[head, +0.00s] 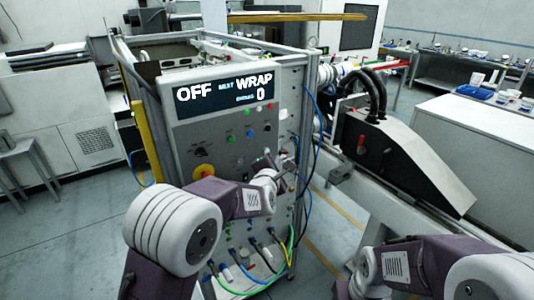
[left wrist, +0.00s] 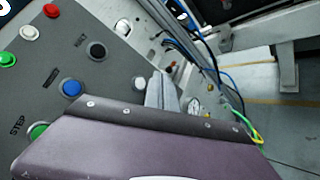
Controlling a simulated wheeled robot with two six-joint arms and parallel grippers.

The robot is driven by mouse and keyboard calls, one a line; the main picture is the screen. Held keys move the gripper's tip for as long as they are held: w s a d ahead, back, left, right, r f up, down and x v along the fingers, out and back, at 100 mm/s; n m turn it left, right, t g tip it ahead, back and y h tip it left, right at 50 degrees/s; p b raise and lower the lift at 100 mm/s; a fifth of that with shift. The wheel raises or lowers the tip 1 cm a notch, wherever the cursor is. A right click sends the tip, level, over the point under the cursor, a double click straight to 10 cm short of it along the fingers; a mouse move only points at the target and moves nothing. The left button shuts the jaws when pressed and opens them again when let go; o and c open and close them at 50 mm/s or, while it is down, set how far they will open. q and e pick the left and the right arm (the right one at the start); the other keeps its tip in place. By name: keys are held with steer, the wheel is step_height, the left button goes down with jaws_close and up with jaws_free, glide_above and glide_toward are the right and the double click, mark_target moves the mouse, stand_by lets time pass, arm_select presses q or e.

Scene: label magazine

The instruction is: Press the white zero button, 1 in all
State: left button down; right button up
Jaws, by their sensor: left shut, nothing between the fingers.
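The control panel (head: 215,150) stands upright ahead, with a display (head: 222,94) reading OFF, WRAP and 0. A pale button (left wrist: 140,83) shows beside my fingertips in the left wrist view. Another white button (left wrist: 28,32) sits between a red and a green one. I cannot read which is marked zero. My left gripper (head: 287,172) is at the panel's right part, shut and empty; its fingers (left wrist: 162,90) are close beside the pale button. I cannot tell whether they touch. My right gripper (head: 343,288) is low in the head view, its fingers not clear.
A blue button (left wrist: 72,87), a green button (left wrist: 38,130) and a dark knob (left wrist: 97,50) are near the left fingers. Coloured cables (head: 262,268) hang below. A black sloped machine (head: 400,150) stands right.

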arm_select(q)
steer(key=shift+s+d, duration=0.75)
steer(key=shift+s, duration=0.35)
steer(key=s+a+f+m+g, duration=0.8)
steer(key=s+a+f+m, duration=0.3)
steer(key=s+f+m, duration=0.35)
steer(key=s+a+f+m+g+y, duration=0.1)
steer(key=s+a+f+m+g, duration=0.1)
steer(key=s, duration=0.7)
steer(key=s+a+f+m+g+y, duration=0.1)
steer(key=s+a+f+m+g, duration=0.2)
steer(key=s, duration=0.6)
steer(key=a+m+g, duration=0.1)
steer(key=a+m, duration=0.1)
steer(key=m, duration=0.1)
steer(key=shift+s+a, duration=0.15)
